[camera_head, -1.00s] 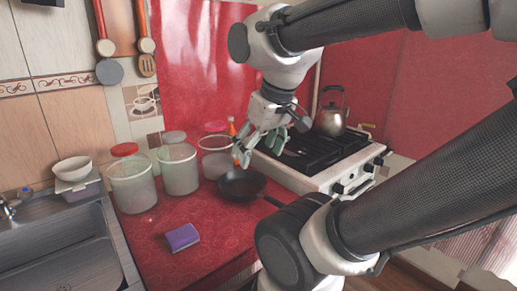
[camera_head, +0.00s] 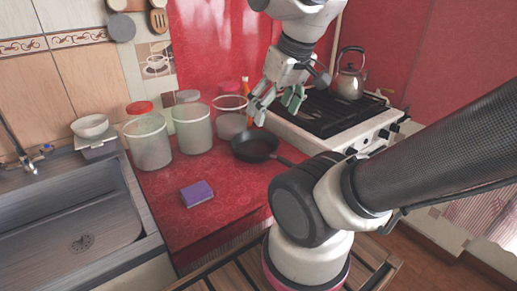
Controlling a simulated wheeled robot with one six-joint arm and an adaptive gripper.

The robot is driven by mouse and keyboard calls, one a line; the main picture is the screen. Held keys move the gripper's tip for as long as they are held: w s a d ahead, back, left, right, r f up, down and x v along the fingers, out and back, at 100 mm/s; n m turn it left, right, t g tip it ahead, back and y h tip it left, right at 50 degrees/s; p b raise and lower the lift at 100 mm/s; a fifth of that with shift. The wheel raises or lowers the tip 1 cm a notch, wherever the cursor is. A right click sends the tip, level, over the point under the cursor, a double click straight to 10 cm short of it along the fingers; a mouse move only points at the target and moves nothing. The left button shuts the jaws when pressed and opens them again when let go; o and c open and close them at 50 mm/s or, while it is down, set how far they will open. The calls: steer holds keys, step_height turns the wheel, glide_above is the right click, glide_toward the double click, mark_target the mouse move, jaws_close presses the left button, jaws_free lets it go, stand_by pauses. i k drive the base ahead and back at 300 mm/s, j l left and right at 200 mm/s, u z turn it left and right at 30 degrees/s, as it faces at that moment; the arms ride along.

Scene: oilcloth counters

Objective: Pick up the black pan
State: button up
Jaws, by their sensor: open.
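The black pan (camera_head: 254,146) sits flat on the red counter (camera_head: 240,187), beside the stove. Its handle points right and toward me, and the handle's end is close to or behind my arm's dark joint in the picture. My gripper (camera_head: 276,112) is open and empty. It appears above and slightly right of the pan, fingers pointing down, apart from it.
Several clear canisters (camera_head: 192,128) stand left of the pan, and an orange-topped bottle (camera_head: 245,88) is behind it. A purple sponge (camera_head: 196,193) lies in front. The stove (camera_head: 330,115) with a kettle (camera_head: 350,76) is to the right, the sink (camera_head: 75,215) to the left.

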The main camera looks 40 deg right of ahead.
mark_target(254, 145)
steer(key=k+l, duration=0.1)
steer(key=l, duration=0.35)
steer(key=k+l, duration=0.1)
steer(key=l, duration=0.4)
steer(key=k+l, duration=0.6)
steer(key=k, duration=0.1)
